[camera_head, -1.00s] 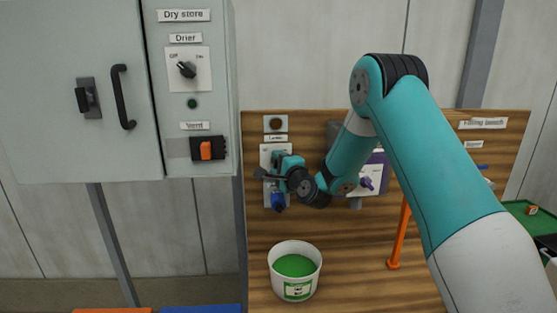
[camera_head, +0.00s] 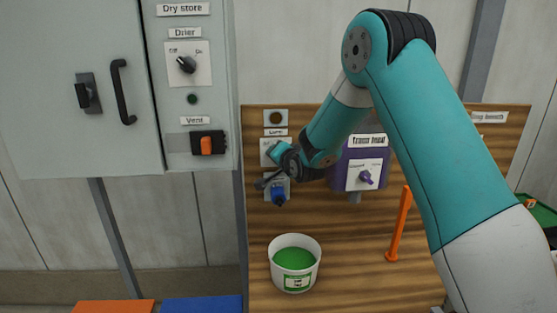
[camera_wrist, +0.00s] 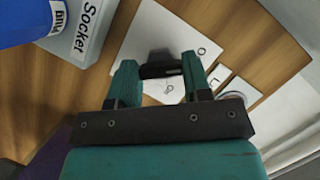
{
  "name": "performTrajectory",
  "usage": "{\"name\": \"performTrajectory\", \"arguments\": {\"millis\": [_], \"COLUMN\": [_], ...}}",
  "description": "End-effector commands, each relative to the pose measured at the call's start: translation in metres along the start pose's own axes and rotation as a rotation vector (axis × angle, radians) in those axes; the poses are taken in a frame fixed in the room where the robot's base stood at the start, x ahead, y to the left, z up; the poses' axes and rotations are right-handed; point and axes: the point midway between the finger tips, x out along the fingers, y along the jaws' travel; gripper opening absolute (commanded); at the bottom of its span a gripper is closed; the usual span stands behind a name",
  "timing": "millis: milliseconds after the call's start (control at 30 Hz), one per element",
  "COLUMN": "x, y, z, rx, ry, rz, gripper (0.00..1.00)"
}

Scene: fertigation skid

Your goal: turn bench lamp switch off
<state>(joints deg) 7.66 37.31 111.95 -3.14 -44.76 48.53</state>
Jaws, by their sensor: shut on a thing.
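The lamp switch is a white plate (camera_head: 266,147) on the wooden board, below the "Lamp" label (camera_head: 275,132) and a round dark lamp (camera_head: 275,117). In the wrist view the plate (camera_wrist: 150,30) carries a black switch lever (camera_wrist: 160,66). My gripper (camera_wrist: 160,72) is shut on this lever, one teal finger on each side. In the head view my gripper (camera_head: 279,152) covers most of the plate, so the lever is hidden there. The lamp's face looks dark brown.
A blue plug (camera_head: 279,193) sits in the socket just below; it shows at the wrist view's upper left (camera_wrist: 30,20). A purple panel (camera_head: 347,156) with a knob is to the right. A white bucket (camera_head: 295,264) of green stuff stands below. An orange lever (camera_head: 400,225) sticks up nearby.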

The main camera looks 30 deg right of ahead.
Motion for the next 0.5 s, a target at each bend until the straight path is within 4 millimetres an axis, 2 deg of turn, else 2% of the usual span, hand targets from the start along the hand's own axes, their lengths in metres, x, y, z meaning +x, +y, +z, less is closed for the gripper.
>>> {"name": "performTrajectory", "arguments": {"millis": [500], "x": [-0.0002], "y": [0.001], "z": [0.0021], "rx": [-0.082], "ry": [-0.005], "rz": [0.037], "gripper": [0.21]}}
